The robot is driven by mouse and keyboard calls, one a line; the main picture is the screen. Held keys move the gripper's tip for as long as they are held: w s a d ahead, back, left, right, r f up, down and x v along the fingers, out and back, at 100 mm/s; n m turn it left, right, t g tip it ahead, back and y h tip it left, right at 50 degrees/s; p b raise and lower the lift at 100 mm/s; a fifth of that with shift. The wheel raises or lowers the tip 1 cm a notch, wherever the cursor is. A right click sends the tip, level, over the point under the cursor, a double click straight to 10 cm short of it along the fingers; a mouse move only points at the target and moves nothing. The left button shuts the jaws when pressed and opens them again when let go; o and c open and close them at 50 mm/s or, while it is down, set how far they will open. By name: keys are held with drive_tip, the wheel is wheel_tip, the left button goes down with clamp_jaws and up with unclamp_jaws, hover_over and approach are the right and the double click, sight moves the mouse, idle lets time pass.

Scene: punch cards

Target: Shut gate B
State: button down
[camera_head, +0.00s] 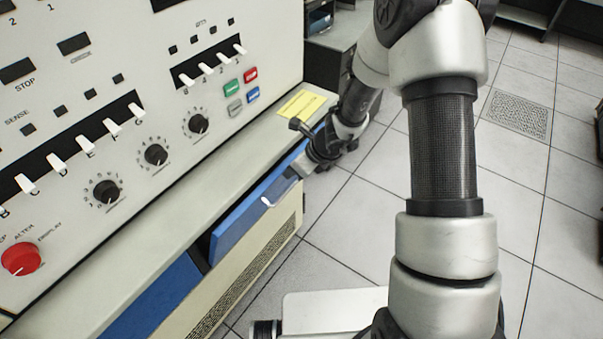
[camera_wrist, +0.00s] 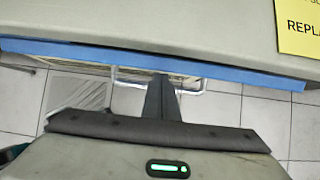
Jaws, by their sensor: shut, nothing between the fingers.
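A blue gate (camera_head: 237,222) at the console's front stands out from the body, with a dark gap at its left end. I cannot read a letter on it. A pale wire handle (camera_head: 267,201) sticks out from its front. In the wrist view, the gate's blue edge (camera_wrist: 235,73) runs across the picture, and the handle (camera_wrist: 200,88) shows below it. My gripper (camera_head: 292,178) is at the gate's right part. Its fingers (camera_wrist: 160,80) are shut and empty, overlapping the handle in the wrist view; I cannot tell whether they touch it.
A second blue front (camera_head: 155,298) lies to the left. Above stands the console panel (camera_head: 150,90) with toggles, knobs and a red knob (camera_head: 20,259). A yellow label (camera_head: 299,104) lies on the pale ledge (camera_head: 262,132). Open tiled floor (camera_head: 380,190) lies to the right.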

drive_tip(key=shift+w+a+r, duration=0.3)
drive_tip(key=shift+w+a, duration=0.05)
drive_tip(key=shift+a, duration=0.1)
idle(0.3)
